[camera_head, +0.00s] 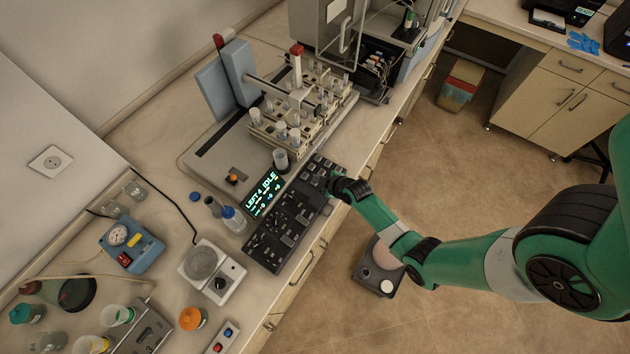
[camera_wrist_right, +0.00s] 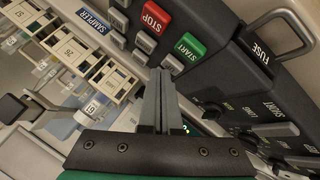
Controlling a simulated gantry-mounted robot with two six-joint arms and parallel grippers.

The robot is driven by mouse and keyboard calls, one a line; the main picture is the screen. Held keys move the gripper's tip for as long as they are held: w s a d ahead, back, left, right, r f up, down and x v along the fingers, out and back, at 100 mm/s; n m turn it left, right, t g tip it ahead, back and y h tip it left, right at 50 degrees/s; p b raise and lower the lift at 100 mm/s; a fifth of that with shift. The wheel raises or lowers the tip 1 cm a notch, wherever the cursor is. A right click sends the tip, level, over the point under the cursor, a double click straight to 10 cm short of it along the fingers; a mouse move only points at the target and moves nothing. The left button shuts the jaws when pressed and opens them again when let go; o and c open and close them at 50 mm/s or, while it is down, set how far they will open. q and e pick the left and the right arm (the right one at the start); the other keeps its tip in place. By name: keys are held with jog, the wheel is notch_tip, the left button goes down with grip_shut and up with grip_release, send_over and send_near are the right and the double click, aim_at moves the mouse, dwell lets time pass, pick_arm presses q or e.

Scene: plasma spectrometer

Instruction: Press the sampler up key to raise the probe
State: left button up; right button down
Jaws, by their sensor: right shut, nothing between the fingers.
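The dark control panel (camera_head: 275,235) lies along the bench's front edge, with a lit display reading "LEFT 4 IDLE" (camera_head: 263,192). In the right wrist view its SAMPLER label (camera_wrist_right: 92,20) sits beside small grey keys (camera_wrist_right: 118,19), a red STOP key (camera_wrist_right: 155,17) and a green START key (camera_wrist_right: 189,46). Which grey key is up is not readable. My right gripper (camera_wrist_right: 160,74) is shut and empty, its tips beside the grey keys near START; contact cannot be told. It covers the panel's far end in the head view (camera_head: 335,184). The sampler's red-topped probe (camera_head: 296,65) stands over the tube racks.
The tube racks (camera_head: 262,128) stand behind the panel's far end. A bottle (camera_head: 233,220) and a round-topped device (camera_head: 205,265) stand near the panel.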

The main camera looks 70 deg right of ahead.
jog(key=shift+f+b, duration=0.3)
jog(key=shift+f, duration=0.05)
jog(key=shift+r, duration=0.15)
dwell(0.3)
jog(key=shift+r+p, duration=0.75)
jog(key=shift+p, duration=0.1)
jog(key=shift+r, duration=0.1)
notch_tip(320, 180, up, 5)
jog(key=p, duration=0.4)
jog(key=shift+p, duration=0.3)
jog(key=shift+a, duration=0.1)
